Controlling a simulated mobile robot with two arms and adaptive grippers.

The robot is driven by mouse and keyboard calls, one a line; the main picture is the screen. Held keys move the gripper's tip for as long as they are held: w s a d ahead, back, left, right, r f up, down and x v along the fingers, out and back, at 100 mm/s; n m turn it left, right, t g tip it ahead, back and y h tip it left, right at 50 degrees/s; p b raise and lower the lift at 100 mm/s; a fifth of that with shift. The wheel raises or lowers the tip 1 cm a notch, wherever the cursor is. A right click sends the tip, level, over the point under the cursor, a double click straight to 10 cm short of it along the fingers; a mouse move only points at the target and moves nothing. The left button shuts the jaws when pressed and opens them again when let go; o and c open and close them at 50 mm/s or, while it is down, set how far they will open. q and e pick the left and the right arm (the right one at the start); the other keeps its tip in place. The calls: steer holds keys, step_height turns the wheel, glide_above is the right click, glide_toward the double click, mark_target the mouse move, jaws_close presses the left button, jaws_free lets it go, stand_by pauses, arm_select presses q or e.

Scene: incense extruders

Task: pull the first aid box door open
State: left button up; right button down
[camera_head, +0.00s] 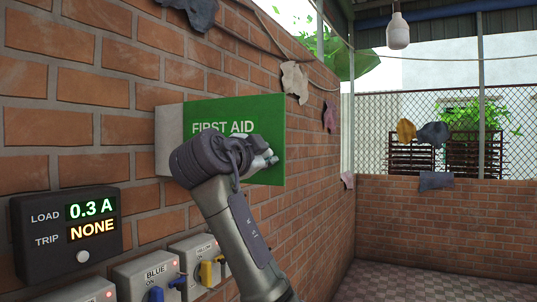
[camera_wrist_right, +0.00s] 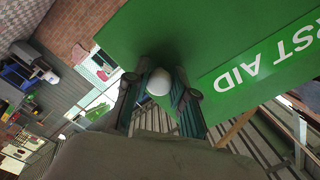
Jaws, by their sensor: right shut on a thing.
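The first aid box hangs on the brick wall in the head view, with a pale grey side (camera_head: 169,140) and a green door (camera_head: 262,112) marked FIRST AID. The door fills much of the right wrist view (camera_wrist_right: 215,35). My right gripper (camera_head: 266,158) is in front of the door's lower right part. In the right wrist view its fingers (camera_wrist_right: 160,92) are shut on a round white knob (camera_wrist_right: 158,82) at the door. No gap at the door's edge is clear, so I cannot tell whether it is ajar. My left gripper is not in view.
A dark panel (camera_head: 70,270) reading LOAD 0.3 A and TRIP NONE is at lower left. Open floor (camera_head: 430,284) lies to the right.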

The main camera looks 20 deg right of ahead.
steer(key=c, duration=0.9)
jaws_free()
steer(key=shift+w, duration=0.2)
steer(key=shift+c, duration=0.2)
steer(key=v, duration=1.2)
